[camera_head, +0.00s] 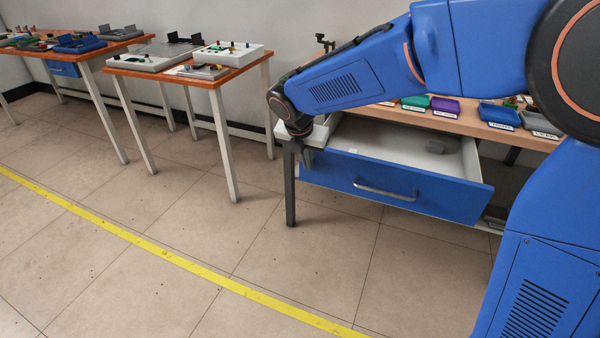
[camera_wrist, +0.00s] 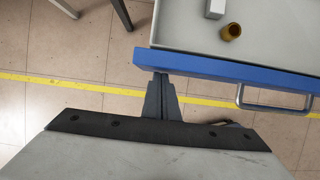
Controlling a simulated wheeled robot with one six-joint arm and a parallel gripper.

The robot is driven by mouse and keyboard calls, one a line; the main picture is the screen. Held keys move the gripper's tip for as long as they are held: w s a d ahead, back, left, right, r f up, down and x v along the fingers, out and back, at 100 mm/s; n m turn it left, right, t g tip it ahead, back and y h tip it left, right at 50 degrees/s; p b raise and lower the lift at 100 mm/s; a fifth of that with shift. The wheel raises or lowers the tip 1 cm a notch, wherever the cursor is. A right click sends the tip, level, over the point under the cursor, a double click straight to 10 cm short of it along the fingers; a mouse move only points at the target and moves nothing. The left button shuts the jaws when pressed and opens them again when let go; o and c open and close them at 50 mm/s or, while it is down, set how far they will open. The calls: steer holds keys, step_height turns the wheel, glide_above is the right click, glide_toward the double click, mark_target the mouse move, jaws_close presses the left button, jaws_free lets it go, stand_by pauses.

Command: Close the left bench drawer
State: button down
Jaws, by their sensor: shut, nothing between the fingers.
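The bench drawer (camera_head: 335,172) stands pulled out under the bench, with a blue front and a grey handle (camera_head: 385,191). In the wrist view the blue front (camera_wrist: 225,67) runs across the upper right, with its handle (camera_wrist: 270,107) at the right. My gripper (camera_head: 306,160) is at the left end of the drawer front. In the wrist view my gripper (camera_wrist: 161,78) is shut and empty, its fingertips at the outer face of the front near its left end. I cannot tell whether they touch it.
A brass cylinder (camera_wrist: 230,32) and a grey block (camera_wrist: 214,9) lie in the drawer. Several coloured bins (camera_head: 445,106) stand on the bench top. A dark bench leg (camera_head: 290,190) is beside the drawer. Another table (camera_head: 215,80) stands left. The floor in front is clear.

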steer(key=w+d, duration=0.2)
steer(key=w, duration=0.6)
steer(key=w+d, duration=0.3)
steer(key=w, duration=0.5)
steer(key=w+d, duration=0.3)
steer(key=w, duration=0.5)
steer(key=shift+w, duration=0.25)
steer(key=shift+w+r, duration=0.15)
steer(key=shift+w, duration=0.1)
